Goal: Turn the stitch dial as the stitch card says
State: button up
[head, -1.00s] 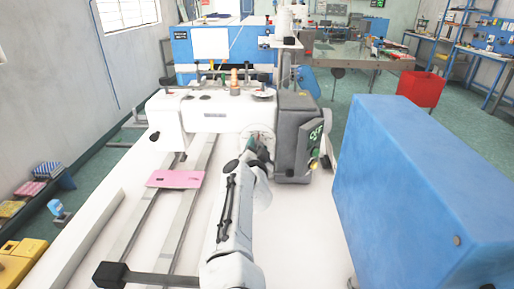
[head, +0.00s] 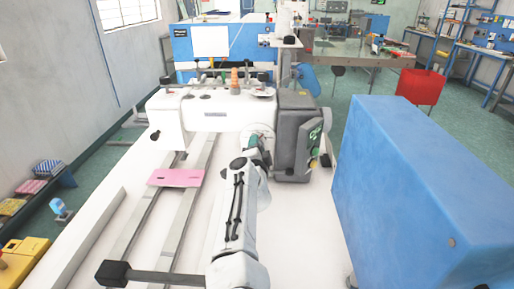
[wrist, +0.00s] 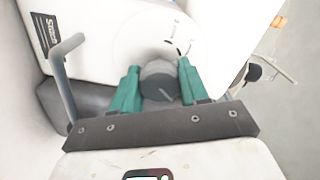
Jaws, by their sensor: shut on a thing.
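The stitch dial (wrist: 160,80) is a dark grey round knob with a pale line on its face, seen in the wrist view on the white sewing machine (wrist: 105,38). My gripper (wrist: 158,68) has its teal fingers on either side of the dial and is shut on it. In the head view my gripper (head: 255,143) is at the machine's front, by the grey end housing (head: 296,140), and hides the dial. Small dark marks show on the white body just beyond the dial. I cannot make out any writing on a stitch card.
A pink flat piece (head: 175,177) lies across two metal rails left of my arm. A large blue box (head: 430,190) stands close on the right. A white panel (head: 210,41) shows on a blue machine behind. Thread cones and small parts stand on the sewing machine.

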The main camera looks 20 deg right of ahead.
jog(key=shift+f, duration=0.1)
jog(key=o, duration=1.1)
jog(key=shift+c, duration=0.2)
jog(key=p+v, duration=0.1)
jog(key=v, duration=0.9)
jog(key=shift+s, duration=0.4)
jog(key=shift+a, duration=0.1)
